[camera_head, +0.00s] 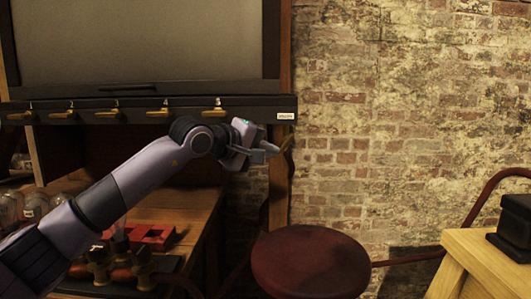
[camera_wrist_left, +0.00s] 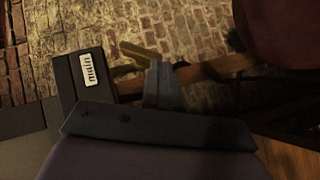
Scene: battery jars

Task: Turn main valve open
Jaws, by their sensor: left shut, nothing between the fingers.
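The main valve's brass lever (camera_head: 286,144) shows at the right end of the dark rail, below a small white label (camera_head: 285,116). In the left wrist view the label (camera_wrist_left: 90,68) reads "main", and the slanted yellow lever (camera_wrist_left: 140,54) ends close to my fingertips. My left gripper (camera_head: 274,147) is shut and empty, beside the lever. Its shut fingers also show in the left wrist view (camera_wrist_left: 160,72). I cannot tell whether they touch the lever. The valve's body is mostly hidden in both views. My right gripper is out of view.
Several smaller brass taps (camera_head: 214,112) line the rail (camera_head: 180,104) under a grey panel (camera_head: 140,40). Glass jars (camera_head: 34,205) and a red tray (camera_head: 150,235) are on the left bench. A dark red stool (camera_head: 310,262) stands in front, and a wooden table (camera_head: 490,262) at right.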

